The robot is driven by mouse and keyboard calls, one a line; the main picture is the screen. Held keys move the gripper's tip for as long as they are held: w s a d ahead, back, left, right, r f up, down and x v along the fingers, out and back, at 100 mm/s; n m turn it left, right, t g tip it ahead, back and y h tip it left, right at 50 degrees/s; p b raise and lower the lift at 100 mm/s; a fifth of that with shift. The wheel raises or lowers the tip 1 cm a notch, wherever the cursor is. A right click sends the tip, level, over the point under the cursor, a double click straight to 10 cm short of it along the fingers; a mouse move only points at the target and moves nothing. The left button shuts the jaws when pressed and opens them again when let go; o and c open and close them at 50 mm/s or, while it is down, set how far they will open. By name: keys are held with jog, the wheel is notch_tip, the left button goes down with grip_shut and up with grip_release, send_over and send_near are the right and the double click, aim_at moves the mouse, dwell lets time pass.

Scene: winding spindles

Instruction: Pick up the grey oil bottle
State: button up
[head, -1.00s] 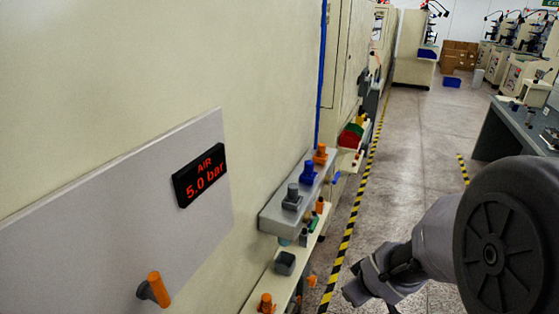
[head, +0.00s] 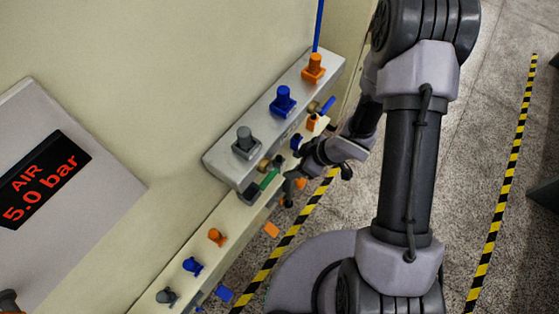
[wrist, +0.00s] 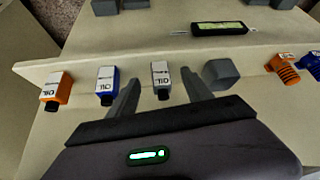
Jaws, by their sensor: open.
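The grey oil bottle (wrist: 161,80) has a white OIL label and stands on a narrow shelf in the wrist view. My gripper (wrist: 160,77) is open, with one finger on each side of this bottle; I cannot tell whether either finger touches it. The blue oil bottle (wrist: 107,86) and the orange oil bottle (wrist: 56,92) stand to its left. In the head view my gripper (head: 287,180) is at the shelf, below the grey ledge. There I see the orange bottle (head: 312,122) and the blue bottle (head: 296,143); the grey one is not clear, apparently hidden by my gripper.
A grey block (wrist: 221,74) stands just right of my right finger. A device with a green display (wrist: 219,28) lies behind. Orange (wrist: 284,68) and blue (wrist: 312,65) parts are farther right. A grey ledge (head: 225,172) with several knobs overhangs the shelf in the head view.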

aim_at(280, 158)
jog(key=a, duration=0.1)
jog(key=w+a, duration=0.1)
jog(key=a, duration=0.1)
jog(key=w+a+f+b, duration=0.1)
jog(key=a, duration=0.1)
jog(key=shift+w, duration=0.25)
jog(key=shift+w+d, duration=0.1)
jog(key=shift+d, duration=0.15)
grip_shut()
